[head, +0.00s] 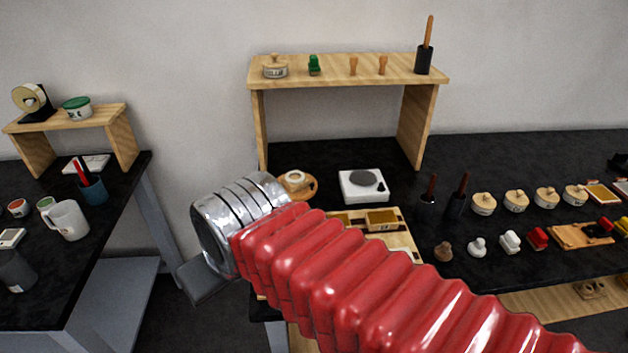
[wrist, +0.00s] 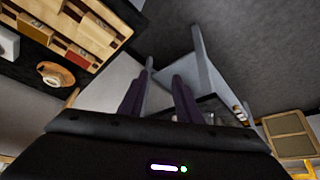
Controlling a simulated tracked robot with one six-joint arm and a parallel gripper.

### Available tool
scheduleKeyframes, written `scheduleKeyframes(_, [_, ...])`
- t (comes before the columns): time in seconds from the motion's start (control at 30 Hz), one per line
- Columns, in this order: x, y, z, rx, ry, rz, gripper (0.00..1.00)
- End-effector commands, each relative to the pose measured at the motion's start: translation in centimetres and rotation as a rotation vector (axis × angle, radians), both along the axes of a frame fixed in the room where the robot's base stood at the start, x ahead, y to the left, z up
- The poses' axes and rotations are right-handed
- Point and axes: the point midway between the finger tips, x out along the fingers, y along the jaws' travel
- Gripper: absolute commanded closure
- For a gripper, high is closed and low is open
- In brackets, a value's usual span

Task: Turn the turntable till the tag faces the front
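A round wooden disc, which looks like the turntable (head: 311,190), lies on the black bench, left of a white device, partly hidden behind my arm. A small pale pot or cup (head: 295,179) stands on it. The disc also shows at the left of the wrist view (wrist: 67,80), with the pale piece (wrist: 48,71) on it. I cannot make out a tag. My gripper (wrist: 163,73) shows in the wrist view with its two dark fingers apart and nothing between them. It is clear of the disc. In the head view the fingers are hidden.
A white device with a grey disc (head: 363,180) stands right of the turntable. A wooden tray with gilt pieces (head: 400,240) lies in front, partly behind my arm. A wooden shelf (head: 345,70) stands over the bench. The left table (head: 100,225) is separated by a gap.

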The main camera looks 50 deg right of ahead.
Motion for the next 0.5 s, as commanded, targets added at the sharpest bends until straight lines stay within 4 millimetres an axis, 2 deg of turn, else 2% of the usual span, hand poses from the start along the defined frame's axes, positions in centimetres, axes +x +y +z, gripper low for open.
scheduleKeyframes(0.27, [3.9,-3.8,1.9,-0.012,0.036,-0.016,0.69])
scheduleKeyframes(0.5, [7.9,-8.3,3.1,-0.016,0.064,-0.025,0.69])
